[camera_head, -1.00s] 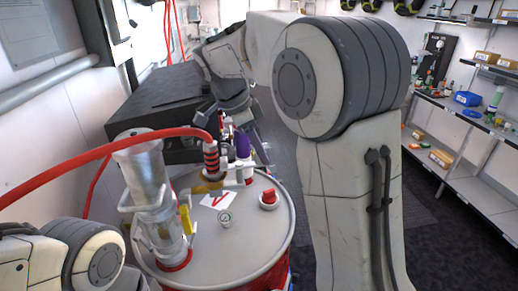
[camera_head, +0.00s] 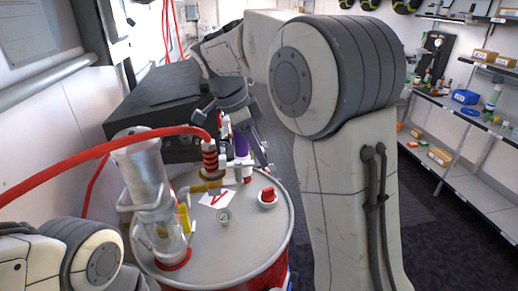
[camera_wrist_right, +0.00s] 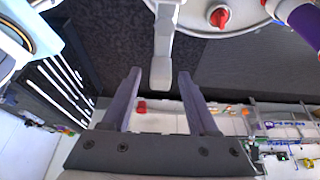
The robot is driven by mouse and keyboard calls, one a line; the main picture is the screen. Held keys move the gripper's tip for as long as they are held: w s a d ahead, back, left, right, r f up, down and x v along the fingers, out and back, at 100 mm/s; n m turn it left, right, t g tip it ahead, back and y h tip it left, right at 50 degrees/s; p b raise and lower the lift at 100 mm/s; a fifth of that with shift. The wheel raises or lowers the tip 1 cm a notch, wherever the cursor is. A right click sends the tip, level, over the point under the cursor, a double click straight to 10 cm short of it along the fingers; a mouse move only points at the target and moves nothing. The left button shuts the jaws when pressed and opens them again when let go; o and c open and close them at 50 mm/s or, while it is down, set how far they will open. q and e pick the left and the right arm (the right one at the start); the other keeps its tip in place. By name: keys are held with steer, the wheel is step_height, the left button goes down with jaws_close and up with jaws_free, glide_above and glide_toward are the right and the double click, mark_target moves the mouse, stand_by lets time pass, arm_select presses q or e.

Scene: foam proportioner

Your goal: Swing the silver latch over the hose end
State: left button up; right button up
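The silver latch (camera_wrist_right: 165,45) is a pale grey bar in the right wrist view, running down from the drum top. Its free end lies between the fingertips of my right gripper (camera_wrist_right: 158,73); the fingers stand apart, with a gap visible on each side of the bar. In the head view, the red hose (camera_head: 70,165) arches to a red-and-black striped hose end (camera_head: 210,157) above a brass fitting (camera_head: 207,186) on the drum. My right gripper is partly hidden behind the drum fittings there. My left arm shows at lower left; its gripper is out of frame.
A black case (camera_head: 165,100) stands behind. Shelves (camera_head: 465,160) line the right, beyond open floor.

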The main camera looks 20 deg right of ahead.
mark_target(243, 163)
steer(key=shift+r, duration=0.1)
steer(key=v, duration=1)
stand_by(0.3)
